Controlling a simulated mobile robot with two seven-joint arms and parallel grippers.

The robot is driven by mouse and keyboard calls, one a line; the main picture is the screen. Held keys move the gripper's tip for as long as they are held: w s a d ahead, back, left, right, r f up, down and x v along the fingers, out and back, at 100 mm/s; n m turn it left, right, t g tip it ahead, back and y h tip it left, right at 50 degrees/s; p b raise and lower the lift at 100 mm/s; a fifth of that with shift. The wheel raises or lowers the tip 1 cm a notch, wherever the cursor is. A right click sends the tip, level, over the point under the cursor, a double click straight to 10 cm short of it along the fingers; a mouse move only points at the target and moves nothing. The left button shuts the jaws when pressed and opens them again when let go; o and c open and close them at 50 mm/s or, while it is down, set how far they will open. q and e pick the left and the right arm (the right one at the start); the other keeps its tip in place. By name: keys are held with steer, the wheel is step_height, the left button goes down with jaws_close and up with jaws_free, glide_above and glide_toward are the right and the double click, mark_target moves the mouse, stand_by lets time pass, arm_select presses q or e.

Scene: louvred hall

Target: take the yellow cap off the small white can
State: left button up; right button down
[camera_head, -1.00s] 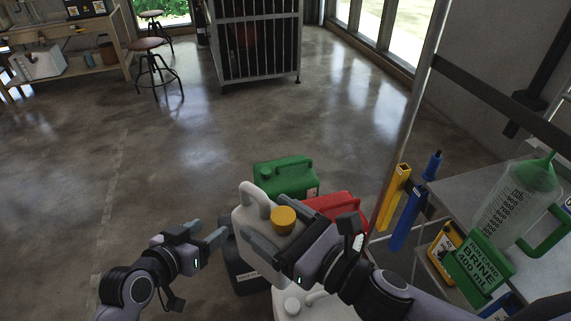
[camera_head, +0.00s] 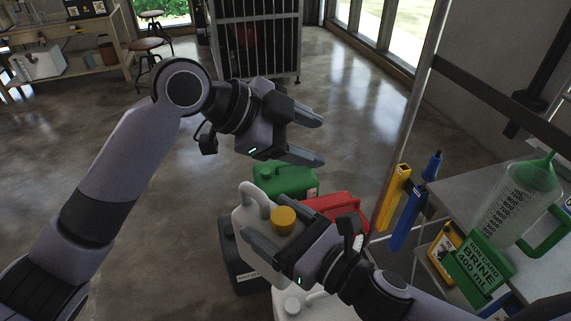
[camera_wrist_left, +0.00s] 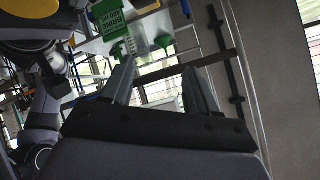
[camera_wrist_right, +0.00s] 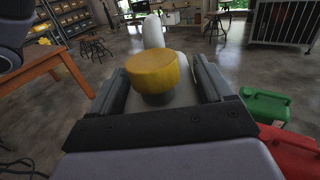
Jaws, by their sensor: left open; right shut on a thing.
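The small white can (camera_head: 247,218) stands on the floor among other cans, its yellow cap (camera_head: 283,217) on top. My right gripper (camera_head: 279,230) is shut on the white can, one finger on each side below the cap. In the right wrist view the cap (camera_wrist_right: 153,70) sits between the fingers, with the can's white handle (camera_wrist_right: 152,33) behind it. My left gripper (camera_head: 318,140) is open and empty, raised above and beyond the cap, pointing right. In the left wrist view its fingers are apart with nothing between them. Much of the can's body is hidden by my right gripper.
A green can (camera_head: 290,180) and a red can (camera_head: 337,206) stand close behind and right.

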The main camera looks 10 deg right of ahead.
arm_select(q)
steer(key=s+m+g+y, duration=0.2)
steer(key=s+m+y, duration=0.3)
steer(key=m, duration=0.2)
steer(key=m+y, duration=0.5)
glide_above(285, 215)
steer(key=shift+d+r+t, duration=0.35)
steer(key=shift+d+t, duration=0.05)
steer(key=shift+a+y, duration=0.35)
steer(key=shift+y, duration=0.15)
steer(key=shift+f, duration=3.9)
